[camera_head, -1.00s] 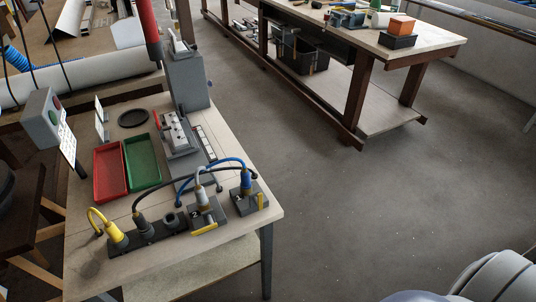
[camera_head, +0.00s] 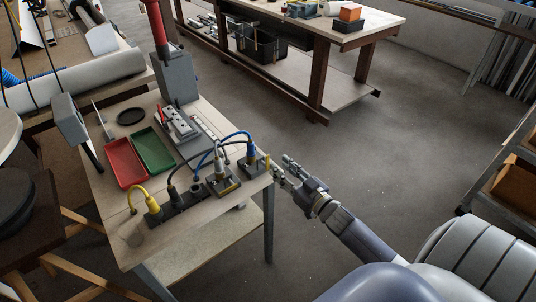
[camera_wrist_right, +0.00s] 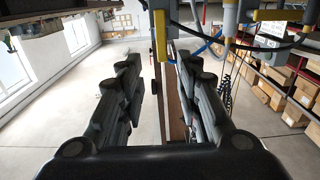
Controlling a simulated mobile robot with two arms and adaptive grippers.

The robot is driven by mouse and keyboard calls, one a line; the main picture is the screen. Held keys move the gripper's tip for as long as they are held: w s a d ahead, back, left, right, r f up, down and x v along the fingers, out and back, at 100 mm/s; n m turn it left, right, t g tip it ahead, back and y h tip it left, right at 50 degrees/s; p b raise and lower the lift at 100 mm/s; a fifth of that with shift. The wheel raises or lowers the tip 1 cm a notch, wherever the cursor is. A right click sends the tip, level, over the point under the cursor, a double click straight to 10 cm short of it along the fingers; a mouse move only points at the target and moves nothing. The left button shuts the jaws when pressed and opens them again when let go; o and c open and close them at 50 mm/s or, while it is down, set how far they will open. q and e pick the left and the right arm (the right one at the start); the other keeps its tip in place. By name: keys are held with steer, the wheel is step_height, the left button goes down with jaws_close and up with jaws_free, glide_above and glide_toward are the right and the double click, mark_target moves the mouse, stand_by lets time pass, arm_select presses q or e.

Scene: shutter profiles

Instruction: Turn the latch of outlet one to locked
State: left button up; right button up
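Two dark outlets sit near the table's right end in the head view. The nearer outlet (camera_head: 226,188) has a grey-white plug and a yellow latch lying along its front edge; this latch also shows in the right wrist view (camera_wrist_right: 277,15). The corner outlet (camera_head: 252,170) has a blue plug and a yellow latch (camera_head: 267,161) standing out at its right side. I cannot read which outlet is one. My right gripper (camera_head: 281,165) is open and empty, just right of the corner latch. In the right wrist view that latch (camera_wrist_right: 160,35) shows ahead between the fingers. My left gripper is out of view.
A dark socket strip (camera_head: 179,203) with a yellow plug stands left of the outlets. Red (camera_head: 124,163) and green (camera_head: 153,150) trays lie behind it. Blue and black cables arch over the outlets.

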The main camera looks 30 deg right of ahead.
mark_target(268, 157)
steer(key=w, duration=0.5)
steer(key=shift+w+a+r+p, duration=0.15)
steer(key=shift+w+a+p, duration=0.05)
steer(key=shift+a+p, duration=0.2)
steer(key=shift+w, duration=0.7)
steer(key=shift+w+a, duration=0.1)
steer(key=shift+w, duration=0.15)
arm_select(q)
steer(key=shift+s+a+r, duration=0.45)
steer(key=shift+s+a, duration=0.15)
arm_select(e)
jaws_close()
